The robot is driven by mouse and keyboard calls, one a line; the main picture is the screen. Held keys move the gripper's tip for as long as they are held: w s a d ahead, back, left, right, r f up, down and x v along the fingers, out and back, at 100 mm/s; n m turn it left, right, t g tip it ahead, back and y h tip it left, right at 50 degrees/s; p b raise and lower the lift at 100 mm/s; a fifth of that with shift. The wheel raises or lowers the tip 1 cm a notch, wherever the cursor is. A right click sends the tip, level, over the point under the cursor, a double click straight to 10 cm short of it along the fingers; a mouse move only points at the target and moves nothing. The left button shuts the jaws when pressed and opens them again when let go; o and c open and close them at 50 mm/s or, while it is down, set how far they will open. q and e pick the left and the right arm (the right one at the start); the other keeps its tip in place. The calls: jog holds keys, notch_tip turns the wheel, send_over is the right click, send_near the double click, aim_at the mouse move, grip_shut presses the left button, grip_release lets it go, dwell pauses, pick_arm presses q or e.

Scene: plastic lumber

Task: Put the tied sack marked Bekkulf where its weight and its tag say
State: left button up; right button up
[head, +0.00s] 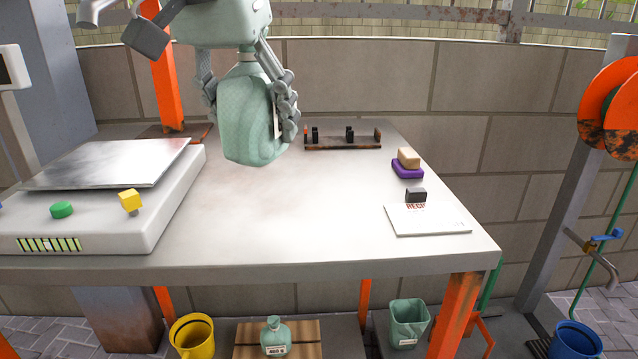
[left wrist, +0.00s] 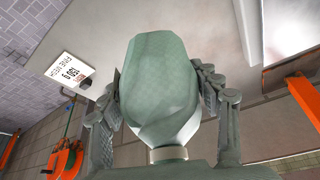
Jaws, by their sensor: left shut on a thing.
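My left gripper (head: 252,120) is shut on a pale green sack (head: 255,135) with a narrow tied neck and holds it upright above the table. Its fingers press on both sides of the sack, which also fills the middle of the left wrist view (left wrist: 160,80). A sliver of something pale shows at its right edge; no name on it can be read. A scale with a metal pan (head: 115,165) stands at the left of the table, pan empty. A white record sheet (head: 425,220) lies at the right front; its printing is partly hidden. My right gripper is not in view.
Below stand a yellow bucket (head: 192,337), another tagged green sack (head: 275,338), a labelled green bin (head: 408,322) and a blue bucket (head: 575,342). Mid-table is clear.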

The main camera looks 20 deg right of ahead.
pick_arm(q)
jog(key=d+f, duration=0.1)
jog(key=d, duration=0.1)
jog(key=s+d+f, duration=0.1)
jog(key=d, duration=0.1)
jog(key=s+d+f, duration=0.1)
jog(key=d+f, duration=0.1)
jog(key=shift+s+d, duration=0.15)
jog(key=shift+s, duration=0.05)
notch_tip(320, 180, down, 4)
jog(key=shift+r, duration=0.1)
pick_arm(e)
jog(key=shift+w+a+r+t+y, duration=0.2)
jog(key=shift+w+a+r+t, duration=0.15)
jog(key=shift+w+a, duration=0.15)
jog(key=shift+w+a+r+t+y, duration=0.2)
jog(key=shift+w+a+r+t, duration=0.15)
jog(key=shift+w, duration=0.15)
pick_arm(q)
jog(key=shift+b, duration=0.35)
jog(key=o, duration=1.8)
jog(key=shift+f, duration=0.2)
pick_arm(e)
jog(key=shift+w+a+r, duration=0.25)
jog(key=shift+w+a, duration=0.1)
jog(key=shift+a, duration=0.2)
